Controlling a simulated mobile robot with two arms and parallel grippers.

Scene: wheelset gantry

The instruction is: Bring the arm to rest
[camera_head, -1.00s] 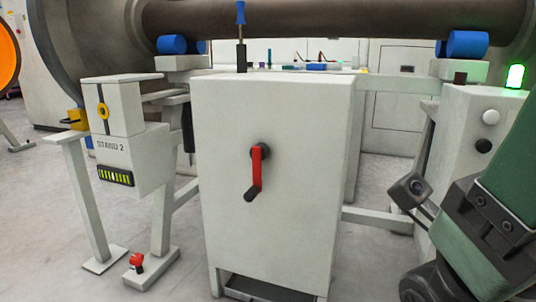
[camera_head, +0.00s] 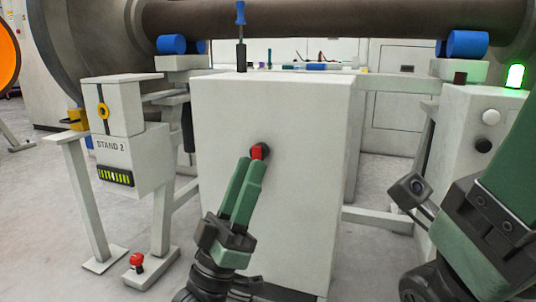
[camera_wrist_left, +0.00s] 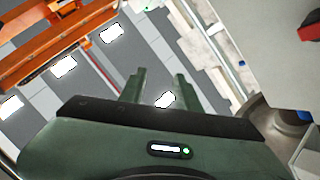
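My left gripper (camera_head: 250,166) stands in front of the white cabinet (camera_head: 305,190), its green fingers pointing up. It covers most of the red crank handle (camera_head: 257,151); only the top by its dark hub shows. In the left wrist view the two fingers (camera_wrist_left: 160,77) are apart with nothing between them. A bit of the red handle (camera_wrist_left: 310,30) shows at that view's right edge, clear of the fingers. My right arm (camera_head: 490,215) is at the right edge of the head view. Its fingertips are cut off by the frame.
The STAND 2 post (camera_head: 125,150) is on the left, with a red knob (camera_head: 137,261) at its foot. A blue-handled tool (camera_head: 240,35) stands upright on the cabinet. A box with a lit green lamp (camera_head: 515,76) is at the right. Open floor shows at left.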

